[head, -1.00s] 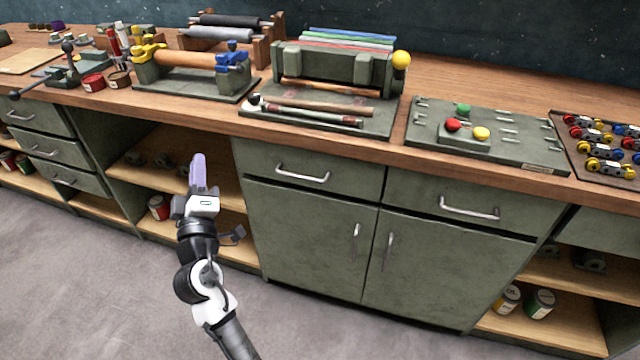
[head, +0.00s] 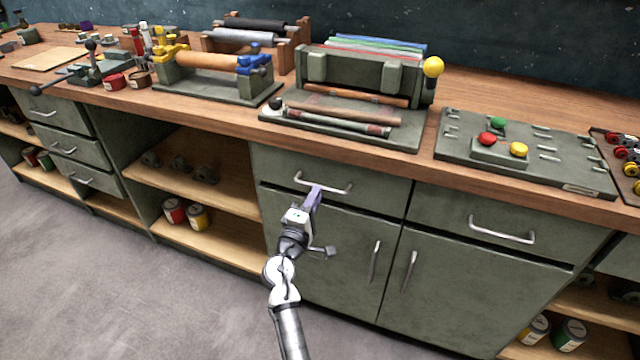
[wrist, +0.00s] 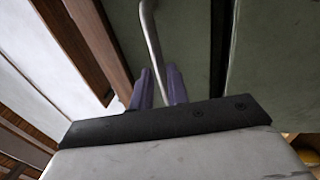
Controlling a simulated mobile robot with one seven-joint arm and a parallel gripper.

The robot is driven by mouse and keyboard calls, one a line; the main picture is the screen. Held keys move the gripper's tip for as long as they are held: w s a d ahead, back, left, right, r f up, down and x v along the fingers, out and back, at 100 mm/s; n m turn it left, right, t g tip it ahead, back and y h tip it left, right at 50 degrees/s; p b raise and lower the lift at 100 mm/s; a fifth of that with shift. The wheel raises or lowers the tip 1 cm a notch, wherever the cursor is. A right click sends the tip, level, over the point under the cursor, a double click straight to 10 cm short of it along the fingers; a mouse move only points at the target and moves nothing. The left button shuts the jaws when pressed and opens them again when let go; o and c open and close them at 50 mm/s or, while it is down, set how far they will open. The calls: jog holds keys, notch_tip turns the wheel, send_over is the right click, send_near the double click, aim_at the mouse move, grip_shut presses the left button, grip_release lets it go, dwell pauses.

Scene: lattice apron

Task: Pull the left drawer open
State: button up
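The left drawer (head: 268,162) is the green-grey drawer at the upper left of the two-door cabinet, and its front looks flush and closed. Its metal bar handle (head: 335,190) runs across the front. My gripper (head: 316,190) is at the handle, its purple fingers covering part of the bar. In the wrist view, the handle (wrist: 151,35) runs down between the two fingers of my gripper (wrist: 159,75). The fingers stand apart with the bar between them, and a small gap shows beside it. The contact point itself is partly hidden.
The right drawer (head: 450,215) with its own handle sits beside it, above two doors with upright handles. The wooden worktop (head: 225,118) overhangs above and carries a press and rollers. Open shelves (head: 215,235) lie left. The floor in front is clear.

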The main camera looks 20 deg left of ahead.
jog(key=shift+w+r, duration=0.15)
jog(key=shift+w, duration=0.8)
jog(key=shift+w+r, duration=0.15)
jog(key=shift+w, duration=0.75)
grip_shut()
